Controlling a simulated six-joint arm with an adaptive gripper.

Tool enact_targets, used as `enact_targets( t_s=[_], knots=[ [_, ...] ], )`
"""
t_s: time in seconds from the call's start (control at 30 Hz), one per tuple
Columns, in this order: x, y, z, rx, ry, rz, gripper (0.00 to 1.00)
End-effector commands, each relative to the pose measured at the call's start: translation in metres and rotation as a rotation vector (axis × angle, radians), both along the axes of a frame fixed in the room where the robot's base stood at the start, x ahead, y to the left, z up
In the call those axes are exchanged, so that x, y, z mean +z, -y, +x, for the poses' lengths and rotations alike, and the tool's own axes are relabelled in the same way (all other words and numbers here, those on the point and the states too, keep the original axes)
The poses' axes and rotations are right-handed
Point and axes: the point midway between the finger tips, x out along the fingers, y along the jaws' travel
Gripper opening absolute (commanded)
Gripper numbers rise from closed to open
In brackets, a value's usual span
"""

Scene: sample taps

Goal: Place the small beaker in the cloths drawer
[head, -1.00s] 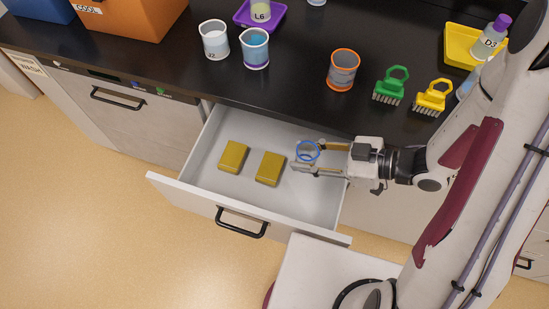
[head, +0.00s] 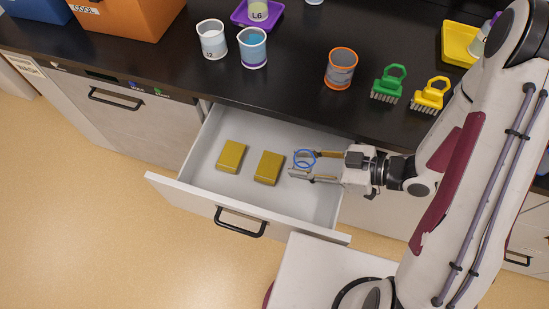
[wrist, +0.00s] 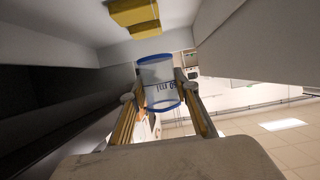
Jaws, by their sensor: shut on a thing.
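The small beaker (head: 304,159) is clear with a blue rim. It is between the fingertips of my gripper (head: 308,165), which is shut on it. In the wrist view the beaker (wrist: 158,82) shows blue markings, with one finger on each side of it. The open cloths drawer (head: 193,180) holds two yellow cloths, a left one (head: 231,155) and a right one (head: 269,167). The beaker is over the right part of the drawer, right of the cloths. Whether its base touches the drawer floor I cannot tell.
The black counter (head: 300,60) above the drawer holds an orange-rimmed beaker (head: 340,70), a green brush (head: 388,84), a yellow brush (head: 431,96), and two larger beakers (head: 212,40) (head: 253,48). The drawer front (head: 240,213) has a black handle. Free drawer floor lies around the cloths.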

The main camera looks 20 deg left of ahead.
Motion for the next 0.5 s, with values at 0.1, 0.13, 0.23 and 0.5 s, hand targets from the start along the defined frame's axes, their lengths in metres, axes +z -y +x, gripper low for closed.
enact_targets(
  t_s=[0.1,0.13,0.23,0.5],
  knots=[
    [-0.002,0.000,0.000,0.000,-0.001,0.000,0.19],
    [-0.002,0.000,0.000,0.000,-0.001,0.000,0.19],
    [-0.007,0.000,0.000,0.000,-0.002,0.000,0.19],
    [-0.031,0.000,0.000,0.000,-0.003,0.000,0.19]
  ],
)
